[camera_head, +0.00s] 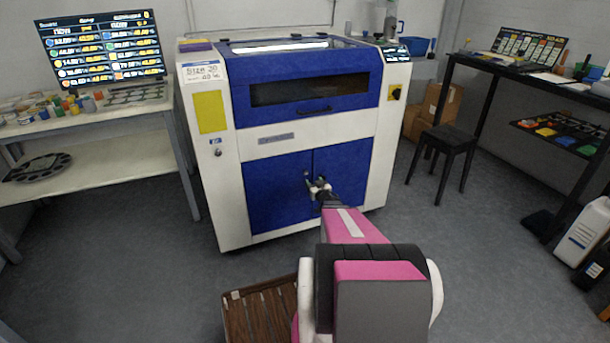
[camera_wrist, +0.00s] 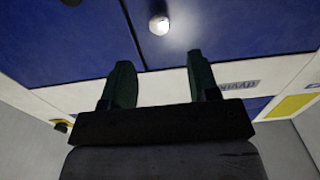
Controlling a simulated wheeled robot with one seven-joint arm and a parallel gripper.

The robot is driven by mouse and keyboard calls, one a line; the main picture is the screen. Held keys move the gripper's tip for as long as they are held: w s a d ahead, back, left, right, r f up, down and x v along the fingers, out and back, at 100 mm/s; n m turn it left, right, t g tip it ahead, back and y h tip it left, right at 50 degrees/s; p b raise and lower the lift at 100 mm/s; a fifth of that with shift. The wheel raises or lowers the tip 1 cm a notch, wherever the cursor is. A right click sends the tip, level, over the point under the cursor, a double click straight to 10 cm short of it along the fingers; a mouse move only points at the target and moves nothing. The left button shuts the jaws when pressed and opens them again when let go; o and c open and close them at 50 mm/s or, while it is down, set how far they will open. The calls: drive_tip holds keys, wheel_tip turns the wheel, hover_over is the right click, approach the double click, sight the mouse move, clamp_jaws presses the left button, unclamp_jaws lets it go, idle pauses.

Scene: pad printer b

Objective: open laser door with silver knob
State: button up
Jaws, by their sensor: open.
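The silver knob (camera_wrist: 159,25) sits on a blue lower door (camera_wrist: 230,25), near the seam between two doors. In the head view these are the left blue door (camera_head: 277,190) and right blue door (camera_head: 343,173) of the laser machine (camera_head: 222,135). Both look closed. My gripper (camera_head: 318,184) is in front of the seam and hides part of it. In the wrist view my gripper (camera_wrist: 160,62) has its two dark fingers apart with nothing between them. The knob lies beyond the fingertips, roughly between their lines, and appears apart from them.
A wooden pallet-like platform (camera_head: 262,312) lies on the floor in front of the machine. A black stool (camera_head: 445,143) and a dark table (camera_head: 500,72) stand to the right. A light workbench (camera_head: 95,120) is at left. Grey floor is open before the doors.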

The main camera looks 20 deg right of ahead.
sight(306, 173)
drive_tip(key=w, duration=1)
drive_tip(key=shift+a, duration=0.2)
